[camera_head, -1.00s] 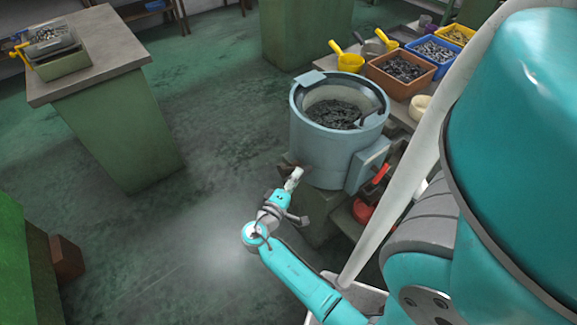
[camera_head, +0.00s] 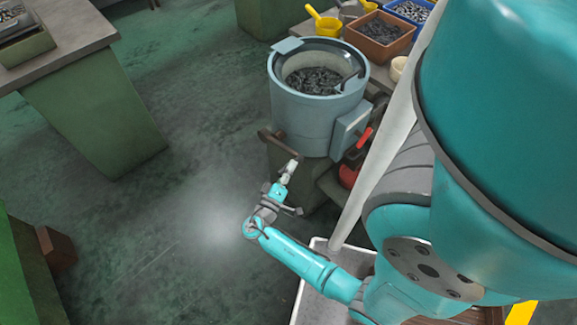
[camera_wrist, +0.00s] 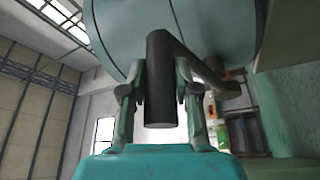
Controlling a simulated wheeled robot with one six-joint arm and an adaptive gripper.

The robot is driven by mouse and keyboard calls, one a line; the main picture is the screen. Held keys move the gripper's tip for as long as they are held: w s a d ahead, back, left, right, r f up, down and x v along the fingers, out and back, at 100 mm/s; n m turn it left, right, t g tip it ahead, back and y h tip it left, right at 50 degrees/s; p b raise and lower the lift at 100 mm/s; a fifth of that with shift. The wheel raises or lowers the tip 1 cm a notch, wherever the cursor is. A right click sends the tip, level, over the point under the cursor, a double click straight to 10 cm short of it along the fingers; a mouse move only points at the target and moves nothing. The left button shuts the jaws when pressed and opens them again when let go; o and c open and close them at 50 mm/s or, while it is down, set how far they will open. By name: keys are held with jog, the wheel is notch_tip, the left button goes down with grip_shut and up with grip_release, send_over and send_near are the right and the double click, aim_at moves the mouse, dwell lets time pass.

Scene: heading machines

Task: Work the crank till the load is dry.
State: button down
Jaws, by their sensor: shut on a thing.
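The machine is a grey-blue round tub (camera_head: 305,118) with an open top, on a low stand. A load of dark small metal pieces (camera_head: 314,80) lies inside it; I cannot tell whether it is wet. A dark crank (camera_head: 274,140) sits low on the tub's near side. My gripper (camera_head: 290,168) is at the crank's near end. In the wrist view the dark cylindrical crank handle (camera_wrist: 160,80) stands between the two fingers of my gripper (camera_wrist: 160,98), which are shut on it. The crank arm (camera_wrist: 203,65) runs off to the right behind it.
A red-handled lever (camera_head: 364,138) is right of the tub beside a grey box (camera_head: 349,130). A bench behind holds a yellow scoop (camera_head: 328,26) and a brown bin (camera_head: 379,38) of parts. A green-sided table (camera_head: 95,115) stands left. The floor between is clear.

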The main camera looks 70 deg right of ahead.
dwell(0.3)
jog(key=c, duration=0.8)
grip_release()
jog(key=shift+c, duration=0.2)
jog(key=v, duration=1.2)
jog(key=shift+f, duration=0.1)
